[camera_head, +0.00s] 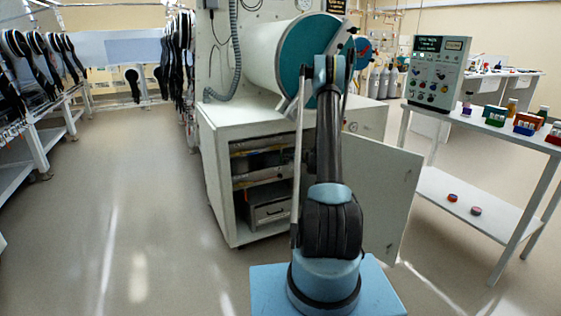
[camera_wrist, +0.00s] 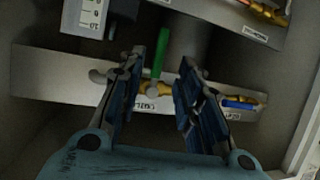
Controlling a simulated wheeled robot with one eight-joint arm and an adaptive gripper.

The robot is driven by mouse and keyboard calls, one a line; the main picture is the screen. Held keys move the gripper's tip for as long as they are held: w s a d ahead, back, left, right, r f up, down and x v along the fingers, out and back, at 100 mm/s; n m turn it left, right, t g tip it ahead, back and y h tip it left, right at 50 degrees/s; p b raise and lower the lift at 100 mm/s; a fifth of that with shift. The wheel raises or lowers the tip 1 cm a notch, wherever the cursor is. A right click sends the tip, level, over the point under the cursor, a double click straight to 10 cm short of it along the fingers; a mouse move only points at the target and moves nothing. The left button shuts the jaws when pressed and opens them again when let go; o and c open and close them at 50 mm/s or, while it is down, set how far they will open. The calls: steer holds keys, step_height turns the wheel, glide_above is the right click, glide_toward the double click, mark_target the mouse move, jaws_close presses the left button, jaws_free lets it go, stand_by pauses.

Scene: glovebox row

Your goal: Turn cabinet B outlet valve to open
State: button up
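In the wrist view, a valve with a green lever handle (camera_wrist: 160,52) sits on a pale labelled rail (camera_wrist: 60,78). Its handle points up in the picture, across the rail, and its brass body (camera_wrist: 150,88) shows between my fingers. My gripper (camera_wrist: 162,62) is open, with one finger on each side of the valve. I cannot tell whether either finger touches it. A second valve with a blue handle (camera_wrist: 238,103) lies along the rail to the right, partly behind the right finger. The labels are too small to read, so I cannot tell which is the outlet valve.
In the wrist view, another labelled panel (camera_wrist: 235,25) with brass fittings is at upper right, and a grey box (camera_wrist: 95,14) at upper left. In the head view, a white cabinet (camera_head: 218,180) stands with its door (camera_head: 385,190) open; a table (camera_head: 480,195) is at right. Floor at left is clear.

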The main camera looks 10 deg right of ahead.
steer(key=x, duration=0.8)
steer(key=shift+a, duration=0.1)
jaws_close()
steer(key=shift+a, duration=0.15)
steer(key=shift+w, duration=0.1)
